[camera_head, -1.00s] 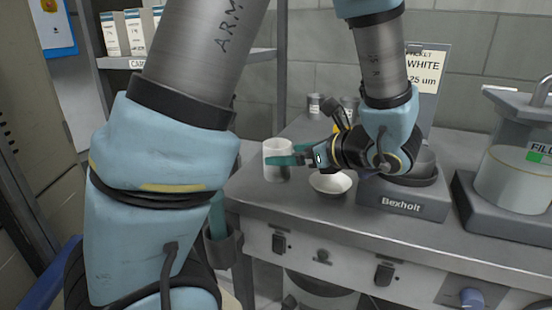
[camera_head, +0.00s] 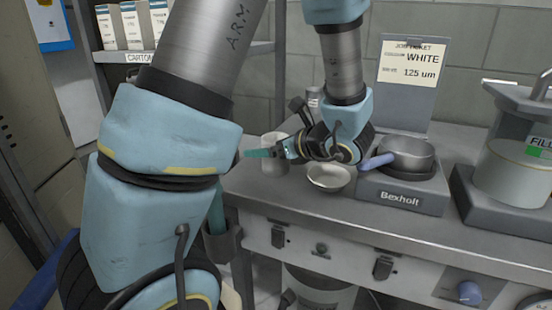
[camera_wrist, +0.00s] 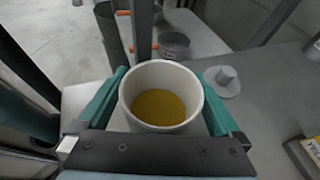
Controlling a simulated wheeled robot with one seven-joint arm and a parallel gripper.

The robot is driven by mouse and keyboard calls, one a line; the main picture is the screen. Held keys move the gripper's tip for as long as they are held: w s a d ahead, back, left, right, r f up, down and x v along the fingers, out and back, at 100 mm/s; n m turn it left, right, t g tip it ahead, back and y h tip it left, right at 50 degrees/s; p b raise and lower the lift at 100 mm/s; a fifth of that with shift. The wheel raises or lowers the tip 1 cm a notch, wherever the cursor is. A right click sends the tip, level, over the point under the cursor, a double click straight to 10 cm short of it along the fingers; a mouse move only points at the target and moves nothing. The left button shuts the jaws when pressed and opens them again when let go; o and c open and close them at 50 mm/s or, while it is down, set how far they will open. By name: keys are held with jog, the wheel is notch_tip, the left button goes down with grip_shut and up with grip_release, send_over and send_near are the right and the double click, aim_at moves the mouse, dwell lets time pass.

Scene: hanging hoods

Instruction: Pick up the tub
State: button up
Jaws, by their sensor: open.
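The tub (camera_head: 274,168) is a white, round, open-topped container standing upright on the grey bench, left of the small bowl. My gripper (camera_head: 262,153) hides part of it in the head view. In the wrist view the tub (camera_wrist: 135,103) sits between the two teal fingers of my gripper (camera_wrist: 160,74), with yellow material inside it. One finger lies along each side of the tub. The fingers are open; whether either one touches the wall is hard to tell.
A small pale bowl (camera_head: 330,176) stands just right of the tub. A Bexholt scale (camera_head: 402,196) carries a metal pan (camera_head: 406,154) with a blue handle. A job ticket board (camera_head: 405,78) stands behind. A lidded filling vessel (camera_head: 515,172) is at the right. The bench's front edge is close.

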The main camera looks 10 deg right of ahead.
jog(key=c, duration=0.9)
jog(key=shift+o, duration=0.2)
notch_tip(320, 180, up, 10)
jog(key=p, duration=0.1)
